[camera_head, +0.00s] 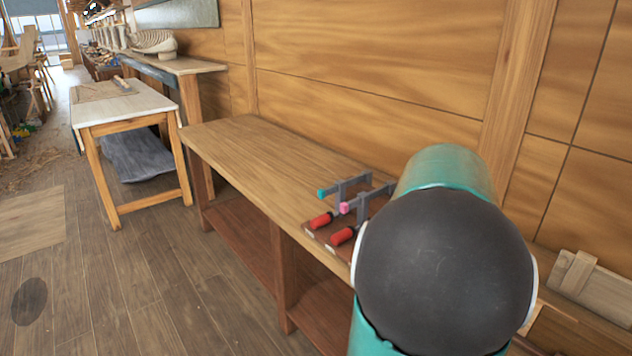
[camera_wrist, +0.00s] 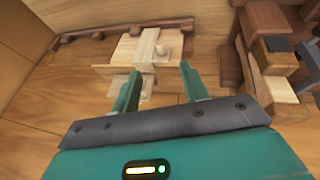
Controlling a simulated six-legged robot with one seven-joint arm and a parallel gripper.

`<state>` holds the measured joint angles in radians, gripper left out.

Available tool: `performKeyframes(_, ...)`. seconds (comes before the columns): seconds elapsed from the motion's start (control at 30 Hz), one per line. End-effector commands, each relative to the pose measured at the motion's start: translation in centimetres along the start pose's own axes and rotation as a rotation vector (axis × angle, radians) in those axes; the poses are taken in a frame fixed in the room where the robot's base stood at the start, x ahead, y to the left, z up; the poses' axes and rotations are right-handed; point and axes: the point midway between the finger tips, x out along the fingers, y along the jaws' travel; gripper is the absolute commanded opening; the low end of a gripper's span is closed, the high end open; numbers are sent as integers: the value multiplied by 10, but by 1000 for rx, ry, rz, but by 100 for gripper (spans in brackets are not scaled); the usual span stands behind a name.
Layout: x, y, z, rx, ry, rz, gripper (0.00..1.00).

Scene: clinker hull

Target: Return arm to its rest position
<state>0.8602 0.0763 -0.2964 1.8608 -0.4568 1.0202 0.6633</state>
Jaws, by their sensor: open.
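My gripper (camera_wrist: 160,92) shows in the wrist view with its two green fingers apart and nothing between them. Beyond the fingertips is a pale wooden piece (camera_wrist: 116,50) with upright parts, lying on a wooden surface. I cannot tell how far the fingers are from it. In the head view my own arm, teal with a dark round joint, fills the lower right, and my gripper is not visible there.
In the head view a long wooden bench (camera_head: 250,150) runs along the panelled wall. Two clamps with red handles (camera_head: 342,236) lie on it beside my arm. A white-topped table (camera_head: 120,106) stands further left. The plank floor (camera_head: 150,270) at left is mostly clear. Dark wooden blocks (camera_wrist: 268,50) stand right in the wrist view.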

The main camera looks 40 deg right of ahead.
Motion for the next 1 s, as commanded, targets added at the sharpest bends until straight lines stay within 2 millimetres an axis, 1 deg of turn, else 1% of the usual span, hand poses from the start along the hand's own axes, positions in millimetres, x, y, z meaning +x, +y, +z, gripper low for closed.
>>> performKeyframes(0.13,0,-1,1,-2,0,-2,44)
performKeyframes(0.2,-5,-6,5,-20,3,-15,44)
performKeyframes(0.27,-14,-18,14,-54,8,-43,44)
performKeyframes(0.37,-41,-47,43,-155,23,-123,44)
performKeyframes(0.4,-54,-61,60,-211,31,-166,44)
performKeyframes(0.47,-77,-80,88,-304,45,-233,44)
performKeyframes(0.5,-91,-93,110,-371,55,-278,44)
performKeyframes(0.57,-112,-107,143,-472,71,-345,44)
performKeyframes(0.6,-126,-115,166,-541,83,-391,44)
performKeyframes(0.67,-145,-124,202,-646,103,-458,44)
performKeyframes(0.7,-157,-128,227,-717,117,-502,44)
performKeyframes(0.77,-173,-130,265,-829,140,-568,44)
performKeyframes(0.8,-183,-129,290,-903,157,-612,44)
performKeyframes(0.83,-190,-127,309,-959,171,-643,44)
performKeyframes(0.87,-196,-124,327,-1014,184,-675,44)
performKeyframes(0.9,-202,-120,351,-1086,202,-714,44)
performKeyframes(1.0,-211,-105,400,-1242,243,-799,44)
